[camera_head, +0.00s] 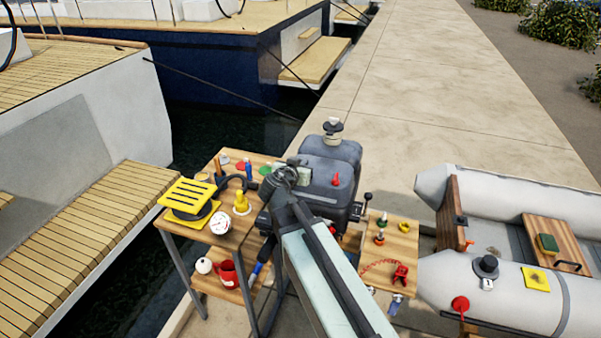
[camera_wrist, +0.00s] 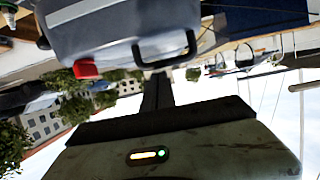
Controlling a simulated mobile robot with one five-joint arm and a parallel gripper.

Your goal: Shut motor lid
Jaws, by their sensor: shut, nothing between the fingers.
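The grey outboard motor (camera_head: 322,178) stands between two wooden work surfaces. A rounded grey part (camera_head: 340,152), which looks like its lid, rises at the back; I cannot tell how far it is open. A red tab (camera_head: 336,180) shows on the motor, and a red piece also shows in the wrist view (camera_wrist: 86,68) on a grey casing (camera_wrist: 110,28) with a dark loop handle (camera_wrist: 165,48). My gripper (camera_head: 284,175) is at the motor's left side in the head view. In the wrist view its fingers (camera_wrist: 157,90) are together and empty, pointing toward the handle; contact is unclear.
The left table (camera_head: 208,238) holds a yellow slatted item (camera_head: 188,194), a white round gauge (camera_head: 220,223) and a yellow cone-shaped item (camera_head: 241,203). A small right table (camera_head: 402,236) holds small parts. An inflatable boat (camera_head: 435,187) lies right. The quay (camera_head: 430,100) behind is clear; water lies left.

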